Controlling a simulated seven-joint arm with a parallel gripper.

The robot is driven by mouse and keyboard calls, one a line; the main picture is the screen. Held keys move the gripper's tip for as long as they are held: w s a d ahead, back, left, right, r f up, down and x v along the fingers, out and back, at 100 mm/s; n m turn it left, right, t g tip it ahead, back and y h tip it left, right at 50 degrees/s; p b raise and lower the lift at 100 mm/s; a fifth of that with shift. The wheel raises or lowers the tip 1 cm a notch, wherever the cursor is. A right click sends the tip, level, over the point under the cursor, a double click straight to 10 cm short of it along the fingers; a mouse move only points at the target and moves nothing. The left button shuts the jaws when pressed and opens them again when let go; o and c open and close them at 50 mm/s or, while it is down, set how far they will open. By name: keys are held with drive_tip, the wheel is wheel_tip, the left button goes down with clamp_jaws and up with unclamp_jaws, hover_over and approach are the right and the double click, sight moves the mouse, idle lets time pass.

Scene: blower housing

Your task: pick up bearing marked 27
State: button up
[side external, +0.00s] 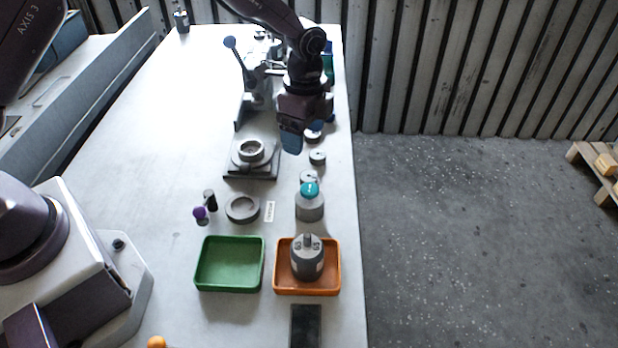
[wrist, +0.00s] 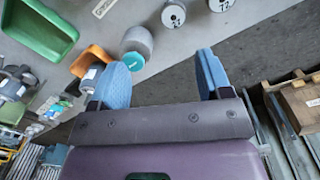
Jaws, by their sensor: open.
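Small round grey bearings with dark marks on top lie in a row near the right edge of the table. In the side view, one bearing (side external: 317,157) is just below and right of my gripper (side external: 291,142), another bearing (side external: 308,177) is nearer the camera, and a third is partly hidden behind the gripper. Two bearings show at the top of the wrist view, one (wrist: 173,14) in the middle and one (wrist: 221,4) cut by the edge. Their marks are too small to read surely. My gripper (wrist: 162,78) is open and empty, its blue fingers apart, above the table.
A grey cylinder with a teal top (side external: 310,205) stands near the bearings. A green tray (side external: 200,265) is empty; an orange tray (side external: 283,286) holds a grey motor (side external: 307,262). A housing on a dark base (side external: 252,170) and a grey ring (side external: 242,209) are left. The table's left is mostly clear.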

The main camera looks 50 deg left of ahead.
drive_tip(key=w+r+m, duration=0.1)
drive_tip(key=m, duration=0.1)
hover_over(310, 176)
drive_tip(key=f, duration=0.7)
drive_tip(key=shift+s+f, duration=0.2)
drive_tip(key=shift+f, duration=0.2)
drive_tip(key=shift+w+f, duration=0.2)
drive_tip(key=shift+f, duration=2.4)
drive_tip(key=c, duration=1)
drive_tip(key=shift+c, duration=0.2)
drive_tip(key=shift+r, duration=0.1)
